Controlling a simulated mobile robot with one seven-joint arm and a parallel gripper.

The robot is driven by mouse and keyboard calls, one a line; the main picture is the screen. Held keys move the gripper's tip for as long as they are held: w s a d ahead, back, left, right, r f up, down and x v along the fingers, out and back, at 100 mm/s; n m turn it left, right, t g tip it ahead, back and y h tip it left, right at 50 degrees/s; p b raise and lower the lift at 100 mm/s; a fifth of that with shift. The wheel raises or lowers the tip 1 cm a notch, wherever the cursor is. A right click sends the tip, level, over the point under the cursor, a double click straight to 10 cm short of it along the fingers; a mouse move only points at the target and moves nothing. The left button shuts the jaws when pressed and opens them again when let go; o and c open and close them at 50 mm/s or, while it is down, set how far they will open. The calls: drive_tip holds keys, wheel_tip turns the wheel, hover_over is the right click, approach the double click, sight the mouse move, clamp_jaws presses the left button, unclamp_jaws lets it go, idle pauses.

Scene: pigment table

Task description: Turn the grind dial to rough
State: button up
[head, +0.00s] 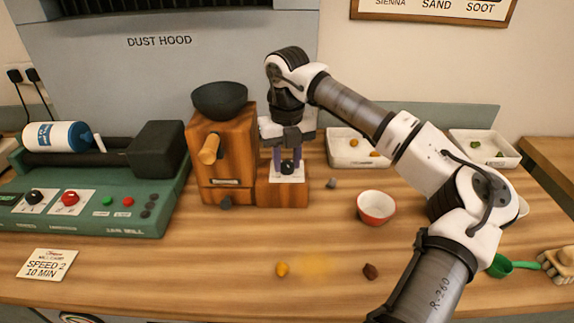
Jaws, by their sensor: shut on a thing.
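The wooden grinder (228,150) stands left of centre, with a dark bowl-shaped hopper (220,99) on top and a wooden handle (209,149) on its front. The grind dial (287,167) is a small black knob on a white plate (288,178), on the low wooden block (281,193) at the grinder's right. My gripper (287,163) points straight down over the plate, its fingers shut on the dial from both sides. The fingers partly cover the dial, and its setting and marks are too small to read.
A green jar mill (90,220) with a bottle (56,136) stands at left. White trays (345,151) stand behind. The front middle is mostly clear.

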sight(287, 164)
drive_tip(key=n+b, duration=0.1)
drive_tip(key=n, duration=0.4)
drive_tip(key=shift+n, duration=0.3)
idle(0.4)
drive_tip(key=o, duration=1)
drive_tip(key=shift+c, duration=0.2)
wheel_tip(287, 164, up, 14)
drive_tip(key=b, duration=0.1)
drive_tip(key=shift+f, duration=0.1)
